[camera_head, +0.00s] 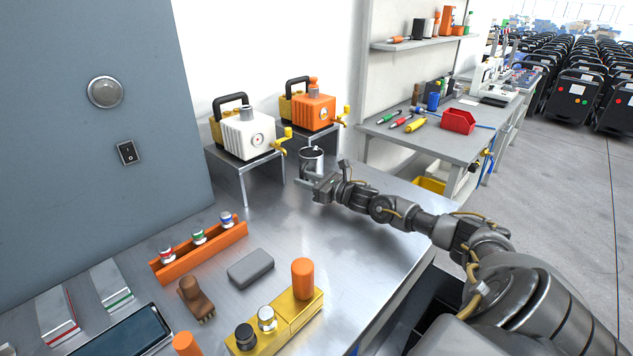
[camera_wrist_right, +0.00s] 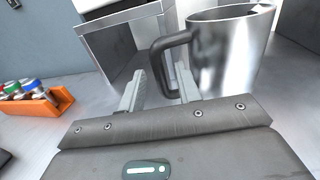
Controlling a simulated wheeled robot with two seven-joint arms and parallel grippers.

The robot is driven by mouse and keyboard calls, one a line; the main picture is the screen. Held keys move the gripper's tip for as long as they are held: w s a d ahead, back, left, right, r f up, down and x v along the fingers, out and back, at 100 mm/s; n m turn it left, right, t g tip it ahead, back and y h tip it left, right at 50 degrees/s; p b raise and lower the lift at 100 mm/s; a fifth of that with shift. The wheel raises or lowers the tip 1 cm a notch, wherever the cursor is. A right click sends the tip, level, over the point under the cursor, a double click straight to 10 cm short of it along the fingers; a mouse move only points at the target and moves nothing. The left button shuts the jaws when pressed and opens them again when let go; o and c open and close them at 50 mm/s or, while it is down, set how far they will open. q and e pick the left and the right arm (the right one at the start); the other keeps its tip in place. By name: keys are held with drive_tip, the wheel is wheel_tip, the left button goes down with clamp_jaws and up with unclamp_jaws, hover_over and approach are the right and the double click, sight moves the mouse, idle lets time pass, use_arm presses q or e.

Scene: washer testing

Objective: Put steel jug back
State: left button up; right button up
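The steel jug (camera_head: 312,158) stands upright on the metal table beside the stands with the white and orange machines. In the right wrist view the jug (camera_wrist_right: 232,55) is large, at the upper right, with its dark handle (camera_wrist_right: 160,62) pointing to the left. My right gripper (camera_head: 312,181) is at the near side of the jug. In the wrist view its fingers (camera_wrist_right: 160,82) are apart, with the handle between them and gaps showing beside it. Whether a finger touches the handle is not clear. My left gripper is not in view.
A white machine (camera_head: 246,131) and an orange machine (camera_head: 312,106) with yellow taps sit on metal stands behind the jug. An orange rack (camera_head: 205,250) with small coloured-top jars, a grey block (camera_head: 250,268) and a yellow base (camera_head: 300,312) occupy the front left. The table right of the jug is clear.

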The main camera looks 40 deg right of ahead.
drive_tip(key=b+v, duration=0.1)
drive_tip(key=v, duration=0.9)
drive_tip(key=shift+s, duration=0.25)
drive_tip(key=shift+s+d+r, duration=0.15)
drive_tip(key=shift+s+d, duration=0.05)
drive_tip(key=shift+s, duration=0.45)
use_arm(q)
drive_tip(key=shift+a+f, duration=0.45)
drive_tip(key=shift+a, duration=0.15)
use_arm(e)
drive_tip(key=shift+s, duration=0.1)
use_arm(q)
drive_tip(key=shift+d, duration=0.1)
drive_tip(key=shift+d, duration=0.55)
